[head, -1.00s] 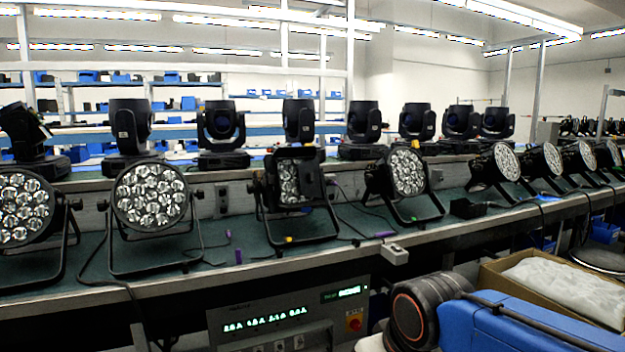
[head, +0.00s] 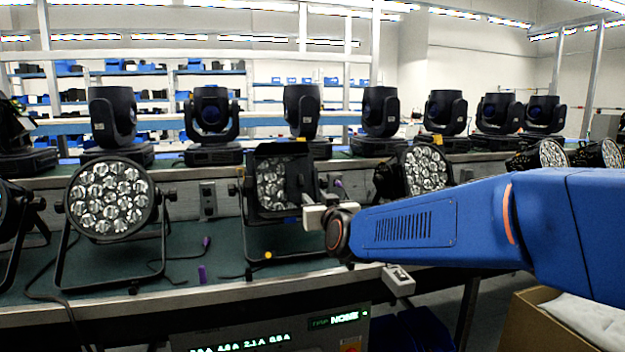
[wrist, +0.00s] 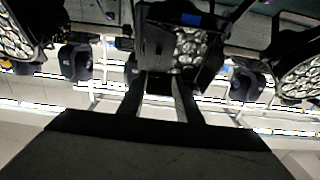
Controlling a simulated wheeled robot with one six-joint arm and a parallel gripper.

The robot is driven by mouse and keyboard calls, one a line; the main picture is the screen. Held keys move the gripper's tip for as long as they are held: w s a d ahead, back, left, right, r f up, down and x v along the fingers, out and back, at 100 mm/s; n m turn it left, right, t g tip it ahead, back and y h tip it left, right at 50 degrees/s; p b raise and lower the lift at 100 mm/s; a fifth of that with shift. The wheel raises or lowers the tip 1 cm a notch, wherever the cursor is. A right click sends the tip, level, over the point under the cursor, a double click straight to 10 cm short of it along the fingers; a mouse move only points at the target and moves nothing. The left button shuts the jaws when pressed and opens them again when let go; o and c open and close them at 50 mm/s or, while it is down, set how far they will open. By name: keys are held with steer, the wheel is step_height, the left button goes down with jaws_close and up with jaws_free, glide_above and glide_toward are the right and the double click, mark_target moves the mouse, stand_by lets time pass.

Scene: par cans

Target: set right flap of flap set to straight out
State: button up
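The par can (head: 272,186) with the black flap set stands mid-bench in the head view. Its right flap (head: 299,178) is a dark panel that hides the right part of the lens; its exact angle is hard to read. My gripper (head: 308,199) is in front of this flap, near its lower edge. The wrist view is upside down, with the right flap (wrist: 155,42) left of the lens. There my gripper (wrist: 164,78) shows two fingers apart, pointing at the flap. Whether a finger touches it I cannot tell.
Another par can (head: 110,196) stands to the left and one (head: 425,170) to the right. Moving-head lights (head: 212,125) line the shelf behind. A grey box (head: 398,280) hangs at the bench edge. Cables and purple connectors (head: 203,274) lie on the bench.

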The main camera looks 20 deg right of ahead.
mark_target(301, 180)
steer(key=w, duration=1.8)
steer(key=shift+d+r, duration=0.2)
jaws_close()
